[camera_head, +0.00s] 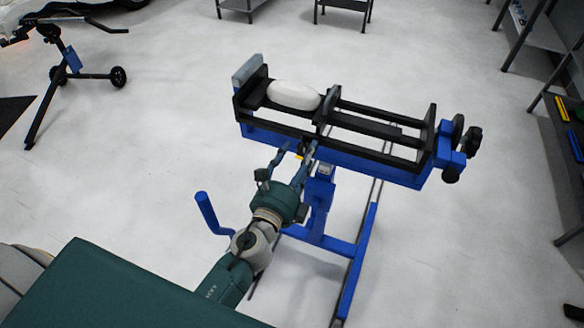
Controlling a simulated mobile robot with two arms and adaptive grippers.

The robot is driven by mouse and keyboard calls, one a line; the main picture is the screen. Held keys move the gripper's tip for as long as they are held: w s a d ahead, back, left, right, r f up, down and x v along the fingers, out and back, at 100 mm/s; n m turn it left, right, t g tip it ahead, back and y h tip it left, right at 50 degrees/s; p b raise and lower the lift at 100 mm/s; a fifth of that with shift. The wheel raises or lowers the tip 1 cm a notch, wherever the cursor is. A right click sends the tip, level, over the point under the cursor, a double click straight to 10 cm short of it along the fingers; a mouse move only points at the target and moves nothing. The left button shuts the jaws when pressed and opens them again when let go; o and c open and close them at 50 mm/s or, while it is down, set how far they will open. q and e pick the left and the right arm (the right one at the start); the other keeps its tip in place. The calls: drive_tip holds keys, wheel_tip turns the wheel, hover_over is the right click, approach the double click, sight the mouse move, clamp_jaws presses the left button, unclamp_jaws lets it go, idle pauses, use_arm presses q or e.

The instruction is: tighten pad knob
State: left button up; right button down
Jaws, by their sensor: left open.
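A blue stand (330,245) carries a black frame (375,120) with a white rounded roll or pad (294,95) lying in its left part. A black knob (474,141) sits at the frame's right end, with another dark knob (450,174) below it. I cannot tell which is the pad knob. My left gripper (293,157) is open, its fingers pointing up at the front edge of the blue beam, below the white piece. A small yellow bit shows between the fingertips; whether they touch anything is unclear. My right gripper is out of view.
A blue handle (208,213) sticks up left of my left arm. The stand's blue feet spread on the pale floor. A wheeled black stand (62,72) is at the upper left, and shelving (545,50) runs along the right. The floor between is clear.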

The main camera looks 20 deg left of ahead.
use_arm(q)
drive_tip(key=s, duration=1.1)
drive_tip(key=shift+a, duration=0.3)
drive_tip(key=s+a+f+n+g, duration=0.2)
drive_tip(key=s+f+n+g, duration=0.1)
drive_tip(key=f, duration=0.9)
drive_tip(key=s+a+f+n+g+y, duration=0.1)
drive_tip(key=s+f+n+g, duration=0.25)
drive_tip(key=f, duration=0.85)
drive_tip(key=s+a+f+n+g, duration=0.2)
drive_tip(key=s+f+n, duration=0.15)
drive_tip(key=f, duration=0.85)
drive_tip(key=s+f+n+g, duration=0.4)
drive_tip(key=s+f, duration=0.5)
drive_tip(key=s, duration=0.5)
drive_tip(key=s+f+n+g, duration=0.4)
drive_tip(key=s+f+n, duration=0.5)
drive_tip(key=s, duration=0.5)
drive_tip(key=shift+a+f, duration=0.25)
drive_tip(key=shift+f, duration=0.55)
